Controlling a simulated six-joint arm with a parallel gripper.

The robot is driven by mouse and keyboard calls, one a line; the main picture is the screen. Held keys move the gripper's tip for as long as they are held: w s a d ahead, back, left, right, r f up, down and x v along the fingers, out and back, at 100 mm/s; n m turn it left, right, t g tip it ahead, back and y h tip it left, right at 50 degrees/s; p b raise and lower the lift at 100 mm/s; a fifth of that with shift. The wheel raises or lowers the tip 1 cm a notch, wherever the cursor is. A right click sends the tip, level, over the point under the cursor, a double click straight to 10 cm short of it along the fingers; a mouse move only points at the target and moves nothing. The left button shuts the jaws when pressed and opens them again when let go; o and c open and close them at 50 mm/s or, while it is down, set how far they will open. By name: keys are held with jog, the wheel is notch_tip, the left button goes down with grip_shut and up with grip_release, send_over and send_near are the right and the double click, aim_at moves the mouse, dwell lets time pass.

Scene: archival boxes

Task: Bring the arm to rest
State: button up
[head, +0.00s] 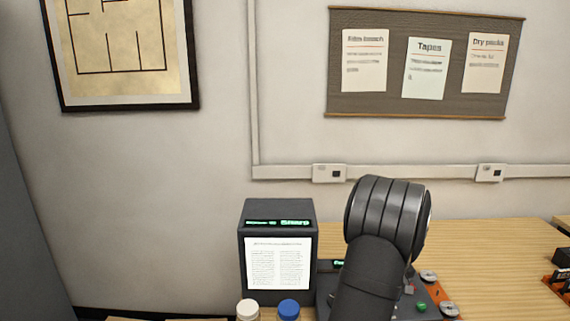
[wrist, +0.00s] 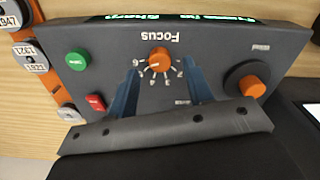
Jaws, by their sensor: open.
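My arm (head: 385,235) rises in front of the table in the head view, and my gripper is hidden there. In the wrist view my gripper (wrist: 161,82) is open, with two blue fingers apart and nothing seen between their tips. The tips point at a dark control panel (wrist: 215,60), seen upside down. An orange Focus knob (wrist: 160,58) on it lies just beyond the fingertips. I cannot tell whether the fingers touch the panel.
A monitor (head: 278,217) shows a page and reads "Sharp". White-capped (head: 247,309) and blue-capped (head: 289,309) containers stand in front.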

notch_tip(320, 180, up, 12)
jog(key=shift+r, duration=0.2)
dwell(2.4)
jog(key=shift+o, duration=1.1)
jog(key=o, duration=0.3)
jog(key=shift+s+d, duration=0.2)
jog(key=shift+d, duration=0.05)
jog(key=o, duration=0.6)
jog(key=s+d+m+t, duration=0.1)
jog(key=s+d, duration=0.1)
jog(key=s+d+r+m+t+h, duration=0.1)
jog(key=s+d, duration=0.1)
jog(key=s+d+m+t+h, duration=0.1)
jog(key=s+d, duration=0.1)
jog(key=shift+d+r+t, duration=0.15)
jog(key=shift+r+t, duration=0.2)
jog(key=shift+t, duration=0.05)
jog(key=shift+o, duration=0.2)
jog(key=x, duration=1)
jog(key=shift+d, duration=0.3)
jog(key=shift+s+r, duration=0.1)
jog(key=shift+r, duration=0.1)
